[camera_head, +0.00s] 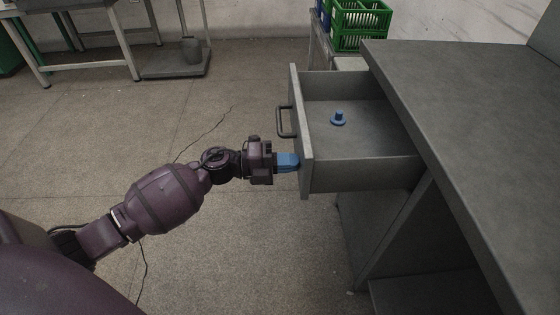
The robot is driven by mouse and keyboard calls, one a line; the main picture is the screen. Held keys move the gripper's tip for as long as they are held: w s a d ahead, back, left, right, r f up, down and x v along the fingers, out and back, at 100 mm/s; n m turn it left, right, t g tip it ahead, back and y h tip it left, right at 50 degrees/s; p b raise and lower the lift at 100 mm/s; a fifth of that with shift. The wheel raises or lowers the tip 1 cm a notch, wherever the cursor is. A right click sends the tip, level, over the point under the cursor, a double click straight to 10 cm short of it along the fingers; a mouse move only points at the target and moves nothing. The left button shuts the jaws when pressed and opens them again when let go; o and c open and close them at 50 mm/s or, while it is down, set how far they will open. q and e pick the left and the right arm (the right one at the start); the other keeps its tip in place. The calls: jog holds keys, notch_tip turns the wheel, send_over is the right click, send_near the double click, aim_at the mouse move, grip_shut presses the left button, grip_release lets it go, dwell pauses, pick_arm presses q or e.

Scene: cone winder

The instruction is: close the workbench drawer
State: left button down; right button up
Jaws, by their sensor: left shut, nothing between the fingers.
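The workbench drawer (365,174) is grey and pulled out to the left from under the workbench top (450,125). Its front panel (304,135) faces left and carries a dark bar handle (283,121). A small blue knob-shaped part (338,118) stands on the drawer floor. My left gripper (297,162) is shut and empty, its blue fingers pointing right at the front panel, below the handle in the picture. The fingertips look to be at or against the panel; I cannot tell if they touch. My right gripper is not in view.
Green and blue crates (360,22) stand behind the bench.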

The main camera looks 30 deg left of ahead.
aim_at(399, 157)
pick_arm(q)
jog(key=x, duration=2.5)
jog(key=shift+f, duration=0.1)
jog(key=shift+w+d, duration=0.25)
jog(key=shift+d, duration=0.1)
jog(key=shift+r, duration=0.2)
jog(key=shift+r, duration=0.15)
